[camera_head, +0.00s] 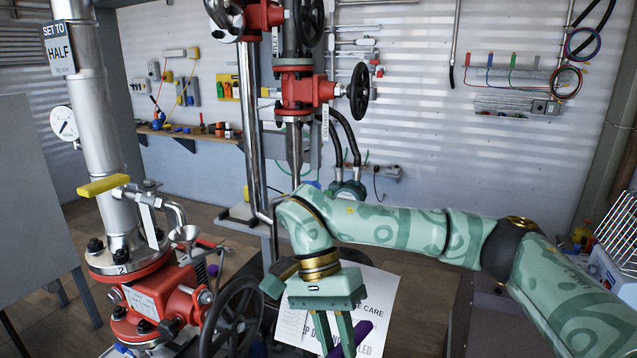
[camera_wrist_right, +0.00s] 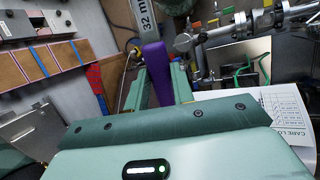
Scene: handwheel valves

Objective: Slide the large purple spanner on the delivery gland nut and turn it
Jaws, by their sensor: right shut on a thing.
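My right gripper (camera_head: 340,345) hangs at the bottom middle of the head view, shut on the large purple spanner (camera_head: 360,335). In the right wrist view the purple handle (camera_wrist_right: 157,72) stands between the green fingers (camera_wrist_right: 160,88). Its steel shank, marked 32 m, runs out of the top edge, so the spanner's far end is hidden. A red valve (camera_head: 298,90) with a black handwheel (camera_head: 359,92) is on the upright pipe, well above and apart from the gripper. A vertical label hangs beside it, too small to read surely. I cannot pick out the gland nut. My left gripper is not in view.
A red valve (camera_head: 160,305) with a black handwheel (camera_head: 232,318) stands close on the left, with a yellow lever (camera_head: 103,186) above it. White papers (camera_head: 378,300) lie behind my right gripper. Black hoses (camera_head: 350,140) hang behind the upright pipe.

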